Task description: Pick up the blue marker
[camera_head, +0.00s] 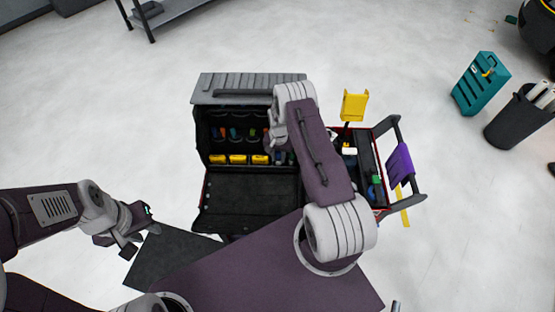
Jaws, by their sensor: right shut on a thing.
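An open black tool case (250,185) stands in the middle, with a grey lid top. Its back wall has slots holding small coloured tools. My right arm reaches over the case, and its wrist points down at the right part of the slots. My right gripper (279,146) is mostly hidden by the arm. It is shut at a small blue item, seemingly the blue marker (281,156); the exact grip is too small to make out. My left gripper (140,230) is at the lower left, open and empty, away from the case.
Yellow items (238,159) sit in the case's lower row. A cart side tray (368,165) with several tools adjoins at right, with a purple cloth (399,164) on its handle and a yellow holder (354,105) above. A teal case (480,84) and dark bin (517,120) stand farther right.

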